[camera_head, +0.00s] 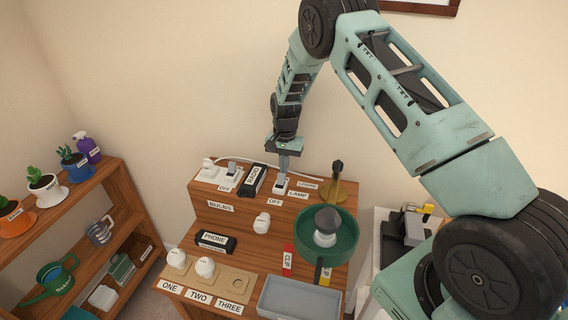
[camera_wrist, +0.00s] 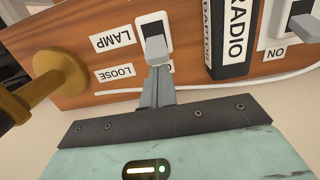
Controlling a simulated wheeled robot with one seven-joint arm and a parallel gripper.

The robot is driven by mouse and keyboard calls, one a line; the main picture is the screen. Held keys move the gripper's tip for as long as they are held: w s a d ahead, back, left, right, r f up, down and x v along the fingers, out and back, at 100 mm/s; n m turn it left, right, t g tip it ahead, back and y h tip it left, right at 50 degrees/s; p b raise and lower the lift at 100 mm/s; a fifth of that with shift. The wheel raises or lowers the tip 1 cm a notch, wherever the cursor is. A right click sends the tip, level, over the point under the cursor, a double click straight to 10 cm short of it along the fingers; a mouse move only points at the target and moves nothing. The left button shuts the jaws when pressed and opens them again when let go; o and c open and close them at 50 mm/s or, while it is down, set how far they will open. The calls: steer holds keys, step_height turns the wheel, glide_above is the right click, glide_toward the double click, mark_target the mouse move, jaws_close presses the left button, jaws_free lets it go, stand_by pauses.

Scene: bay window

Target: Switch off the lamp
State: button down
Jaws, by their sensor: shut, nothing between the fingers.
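The lamp switch (camera_wrist: 155,42) is a white plate with a grey rocker, beside the LAMP label (camera_wrist: 113,36). In the head view the switch (camera_head: 280,187) is on the upper wooden shelf, and the label (camera_head: 275,201) below it appears to read OFF. My gripper (camera_head: 283,173) is shut and empty, pointing down at the switch. In the wrist view its fingertips (camera_wrist: 158,69) are at the rocker's near end and hide most of a small label; touching or just apart, I cannot tell.
The RADIO adapter (camera_head: 254,180) and another switch (camera_head: 230,182) stand left of the lamp switch. A brass stand (camera_head: 337,190) is close on the right. White bulbs (camera_head: 205,267), a phone block (camera_head: 215,241) and a grey tray (camera_head: 300,298) are lower down.

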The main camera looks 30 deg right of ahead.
mark_target(282, 174)
steer(key=shift+s+a+r+t+h+b, duration=0.25)
steer(key=shift+s+a+t+h+b, duration=0.1)
steer(key=shift+t+h+b, duration=0.2)
stand_by(0.4)
steer(key=shift+s+a+r+t+h+b, duration=0.15)
steer(key=shift+s+a+t+h+b, duration=0.5)
steer(key=shift+t+h+b, duration=0.35)
steer(key=shift+r, duration=0.15)
steer(key=shift+s+a+b, duration=0.45)
steer(key=shift+s+a, duration=0.05)
steer(key=shift+a, duration=0.05)
steer(key=shift+d+r, duration=0.1)
steer(key=shift+r, duration=0.1)
steer(key=shift+r+p, duration=0.7)
steer(key=shift+r, duration=0.05)
